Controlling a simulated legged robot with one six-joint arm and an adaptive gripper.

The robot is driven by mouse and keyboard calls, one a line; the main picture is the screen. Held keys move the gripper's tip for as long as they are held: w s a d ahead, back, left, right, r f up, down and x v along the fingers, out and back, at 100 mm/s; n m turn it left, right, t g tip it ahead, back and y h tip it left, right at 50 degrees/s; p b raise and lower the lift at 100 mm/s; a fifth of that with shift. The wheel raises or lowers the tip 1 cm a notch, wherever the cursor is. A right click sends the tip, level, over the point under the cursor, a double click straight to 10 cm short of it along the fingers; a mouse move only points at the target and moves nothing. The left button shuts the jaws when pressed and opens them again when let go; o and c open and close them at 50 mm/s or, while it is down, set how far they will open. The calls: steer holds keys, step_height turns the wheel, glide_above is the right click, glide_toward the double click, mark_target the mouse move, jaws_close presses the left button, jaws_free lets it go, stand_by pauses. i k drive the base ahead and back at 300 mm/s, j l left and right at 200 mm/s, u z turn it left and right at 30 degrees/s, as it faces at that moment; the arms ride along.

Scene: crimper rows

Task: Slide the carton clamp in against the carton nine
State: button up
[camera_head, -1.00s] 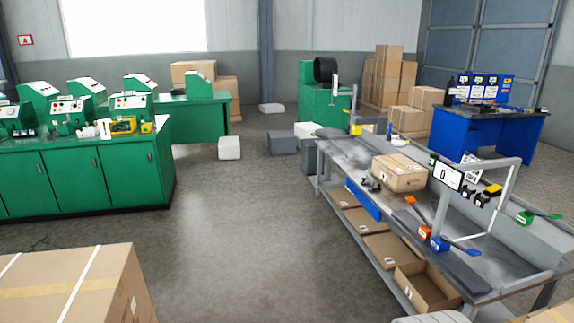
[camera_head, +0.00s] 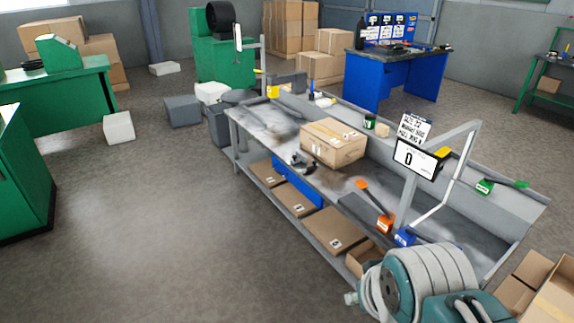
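A closed brown carton (camera_head: 333,144) sits on the grey workbench (camera_head: 255,133), near its middle. No number nine can be read on it at this size. A small dark device (camera_head: 302,161) lies on the bench top just left of the carton, near the front edge. It may be the carton clamp, but I cannot tell for sure. It looks close to the carton's left side; whether they touch is unclear. My gripper cannot be made out in this view.
Orange (camera_head: 385,223) and blue (camera_head: 404,237) handled tools lie on the bench's right half. A display reading 0 (camera_head: 415,158) hangs on a frame there. Cartons fill the lower shelf. Grey blocks stand past the bench's far end. Open floor (camera_head: 150,230) lies to the left.

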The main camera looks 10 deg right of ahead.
mark_target(299, 157)
steer(key=i+j, duration=0.15)
steer(key=i, duration=0.4)
steer(key=i+j+z, duration=0.1)
steer(key=i, duration=0.4)
steer(key=i+j+z, duration=0.1)
steer(key=i+j, duration=0.15)
steer(key=i, duration=0.3)
steer(key=i+j, duration=0.25)
steer(key=i, duration=0.25)
steer(key=i+j+z, duration=0.1)
steer(key=i+j, duration=0.15)
steer(key=i, duration=0.25)
steer(key=i+j, duration=0.3)
steer(key=i, duration=0.2)
steer(key=l+z, duration=0.05)
